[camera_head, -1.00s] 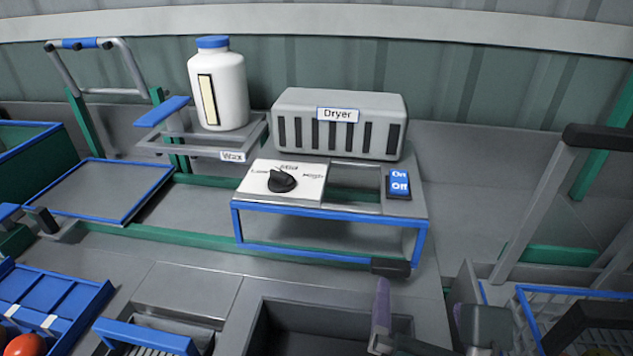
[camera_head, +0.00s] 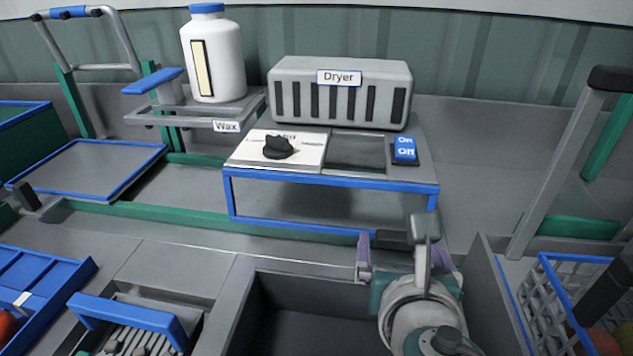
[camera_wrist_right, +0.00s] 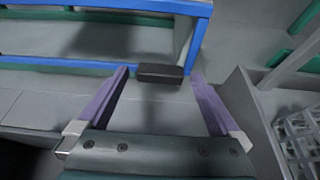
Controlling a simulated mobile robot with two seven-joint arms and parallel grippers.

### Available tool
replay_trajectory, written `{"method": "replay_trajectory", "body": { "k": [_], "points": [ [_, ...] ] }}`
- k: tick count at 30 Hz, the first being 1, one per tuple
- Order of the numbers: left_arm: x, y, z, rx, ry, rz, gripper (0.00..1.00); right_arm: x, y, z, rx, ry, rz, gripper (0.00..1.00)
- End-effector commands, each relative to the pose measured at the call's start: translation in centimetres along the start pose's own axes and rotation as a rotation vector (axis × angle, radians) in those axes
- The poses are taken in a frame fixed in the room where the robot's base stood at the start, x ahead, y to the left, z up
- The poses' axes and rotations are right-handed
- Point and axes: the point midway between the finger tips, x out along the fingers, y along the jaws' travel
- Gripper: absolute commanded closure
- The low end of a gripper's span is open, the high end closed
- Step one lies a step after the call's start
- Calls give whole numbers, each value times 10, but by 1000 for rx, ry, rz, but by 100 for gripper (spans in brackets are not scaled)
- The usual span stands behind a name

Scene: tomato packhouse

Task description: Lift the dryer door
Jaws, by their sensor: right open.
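The dryer door (camera_head: 330,181) is a blue-edged panel at the front of the grey dryer stand, and it is down. Its dark handle (camera_head: 394,239) sits at the lower right corner, partly hidden by my right gripper in the head view. My right gripper (camera_head: 403,252) is open in front of the door's lower right corner. In the right wrist view the handle (camera_wrist_right: 160,73) shows between the two purple fingertips, with a gap on each side, below the blue door frame (camera_wrist_right: 60,64). My left gripper is not in view.
The dryer (camera_head: 340,95) stands behind a dial panel (camera_head: 250,150) and a blue On/Off switch (camera_head: 404,149). A white wax bottle (camera_head: 215,60) stands to the left. An open bin (camera_head: 300,310) lies in front; a white crate (camera_head: 545,300) is at the right.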

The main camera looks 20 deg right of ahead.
Motion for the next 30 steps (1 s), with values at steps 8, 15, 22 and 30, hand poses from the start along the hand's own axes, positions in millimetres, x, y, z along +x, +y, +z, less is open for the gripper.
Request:
{"method": "replay_trajectory", "body": {
  "k": [8, 15, 22, 30],
  "points": [
    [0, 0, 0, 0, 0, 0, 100, 0, 0, 0, 0, 0, 0, 12],
    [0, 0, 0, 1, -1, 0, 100, 0, 0, 0, 1, 0, -1, 39],
    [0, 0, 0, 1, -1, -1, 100, 0, 0, 0, 1, 0, -1, 65],
    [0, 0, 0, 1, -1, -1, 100, -1, 0, 0, 1, 0, -1, 96]
  ]
}}
